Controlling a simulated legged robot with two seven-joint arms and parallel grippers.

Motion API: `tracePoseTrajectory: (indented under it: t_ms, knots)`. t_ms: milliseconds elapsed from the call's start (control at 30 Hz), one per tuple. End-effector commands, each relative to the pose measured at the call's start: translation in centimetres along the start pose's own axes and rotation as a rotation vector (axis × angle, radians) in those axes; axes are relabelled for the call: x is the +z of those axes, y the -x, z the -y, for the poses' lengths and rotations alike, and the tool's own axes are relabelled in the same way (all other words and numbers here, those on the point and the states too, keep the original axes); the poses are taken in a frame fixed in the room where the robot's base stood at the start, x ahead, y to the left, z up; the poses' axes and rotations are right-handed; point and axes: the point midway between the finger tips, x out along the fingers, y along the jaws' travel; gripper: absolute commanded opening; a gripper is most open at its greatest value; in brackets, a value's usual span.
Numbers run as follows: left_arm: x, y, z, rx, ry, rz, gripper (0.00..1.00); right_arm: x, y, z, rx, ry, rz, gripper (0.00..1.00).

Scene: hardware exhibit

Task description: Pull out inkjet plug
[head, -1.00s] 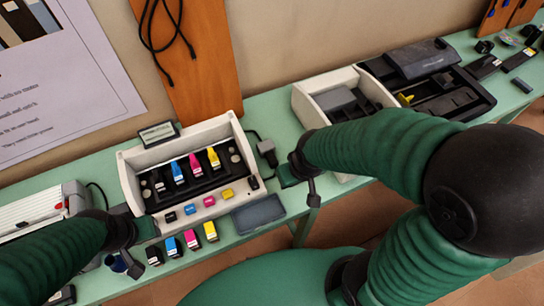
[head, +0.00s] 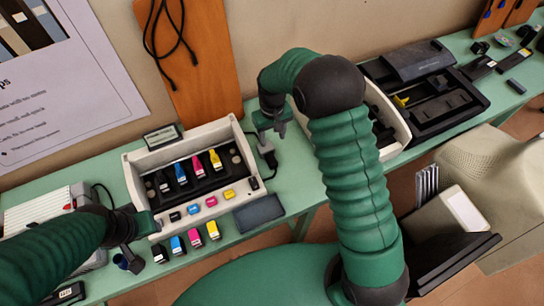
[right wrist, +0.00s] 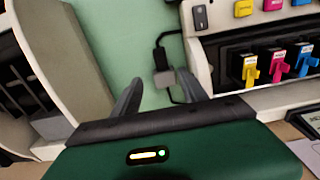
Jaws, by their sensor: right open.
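The inkjet printer (head: 235,135) is a white open case with several coloured cartridges, on the green bench. Right of it lies a small plug with a black body and grey block (head: 266,149) on a dark cable; it also shows in the right wrist view (right wrist: 164,76). My right gripper (head: 273,136) hangs over the bench just behind the plug, pointing down. In the right wrist view its open fingers (right wrist: 158,78) appear on either side of the plug; I see no contact. My left gripper (head: 138,240) is at the printer's front left corner; its jaws are unclear.
Several loose cartridges (head: 196,238) and a dark grey pad (head: 259,213) lie in front of the printer. Another white open case (head: 393,122) and a black printer (head: 440,95) stand to the right. Bare bench shows between the two white cases.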

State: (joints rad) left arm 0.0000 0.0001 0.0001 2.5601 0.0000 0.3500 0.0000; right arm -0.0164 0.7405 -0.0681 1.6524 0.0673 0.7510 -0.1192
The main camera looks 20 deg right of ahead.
Motion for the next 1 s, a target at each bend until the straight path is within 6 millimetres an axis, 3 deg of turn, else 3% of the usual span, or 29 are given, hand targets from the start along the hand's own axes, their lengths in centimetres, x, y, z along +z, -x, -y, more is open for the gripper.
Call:
tracePoseTrajectory:
  t_ms: [300,500,700,933,1000]
  knots:
    - [-0.3,1.5,0.0,0.000,0.000,0.000,0.36,0.0,-8.3,0.0,0.000,0.000,0.005,0.51]
    - [-0.5,2.1,0.0,0.000,0.000,0.000,0.36,0.0,-12.7,0.0,0.000,-0.001,0.002,0.51]
    - [-0.6,2.3,0.0,0.000,0.000,0.000,0.36,-0.1,-14.7,0.0,0.000,-0.001,-0.001,0.51]
    - [-0.5,2.2,0.0,0.000,0.000,0.000,0.36,-0.1,-14.8,0.0,0.000,-0.001,-0.001,0.51]
    - [-0.5,2.2,0.0,0.000,0.000,0.000,0.36,-0.1,-14.8,0.0,0.000,-0.001,-0.001,0.43]
